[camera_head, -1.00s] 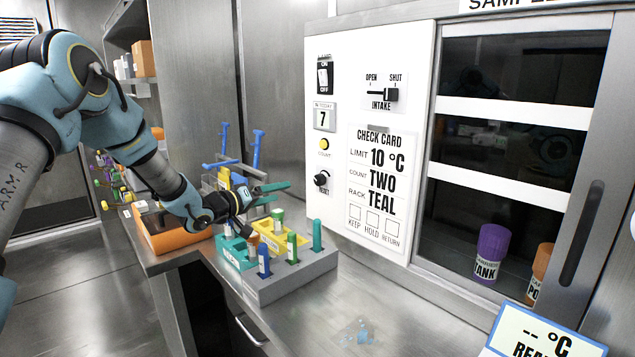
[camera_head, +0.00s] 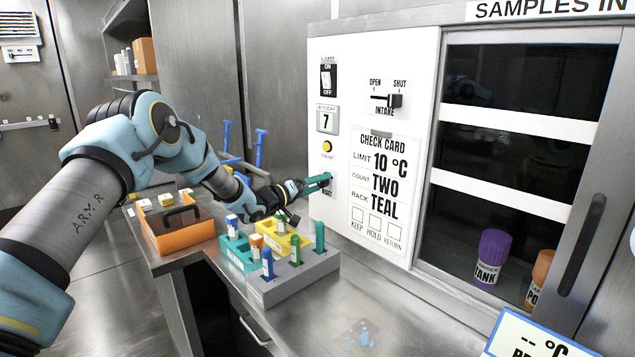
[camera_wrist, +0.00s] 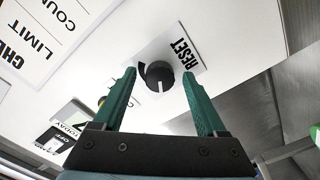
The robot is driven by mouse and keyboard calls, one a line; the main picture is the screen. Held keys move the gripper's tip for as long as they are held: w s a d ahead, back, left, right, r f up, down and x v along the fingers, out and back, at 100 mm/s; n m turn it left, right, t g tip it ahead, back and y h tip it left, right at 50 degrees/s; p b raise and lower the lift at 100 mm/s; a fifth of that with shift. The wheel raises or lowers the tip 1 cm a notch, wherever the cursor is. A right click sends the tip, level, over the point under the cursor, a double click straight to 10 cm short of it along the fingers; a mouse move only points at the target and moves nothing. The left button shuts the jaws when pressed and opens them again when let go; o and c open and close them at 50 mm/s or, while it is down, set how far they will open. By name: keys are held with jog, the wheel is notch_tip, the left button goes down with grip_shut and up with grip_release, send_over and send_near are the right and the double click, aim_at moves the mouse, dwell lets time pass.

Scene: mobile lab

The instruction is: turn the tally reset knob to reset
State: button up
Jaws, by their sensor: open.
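The tally reset knob (camera_wrist: 159,77) is a round black knob with a pale pointer line, on a white plate marked RESET. In the wrist view it sits between and just beyond the tips of my open gripper (camera_wrist: 160,82), with nothing between the fingers. In the head view my gripper (camera_head: 322,181) is at the white panel (camera_head: 318,222) and its green fingers hide most of the knob. The tally counter (camera_head: 327,119) above it reads 7. I cannot tell whether the fingers touch the knob.
A yellow count button (camera_head: 327,146) is just above my fingers. The intake slider (camera_head: 393,101) and check card (camera_head: 378,190) are to the right. A grey rack (camera_head: 290,279) with tubes and an orange box (camera_head: 186,238) stand on the bench below my arm.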

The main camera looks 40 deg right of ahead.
grip_shut()
dwell(0.7)
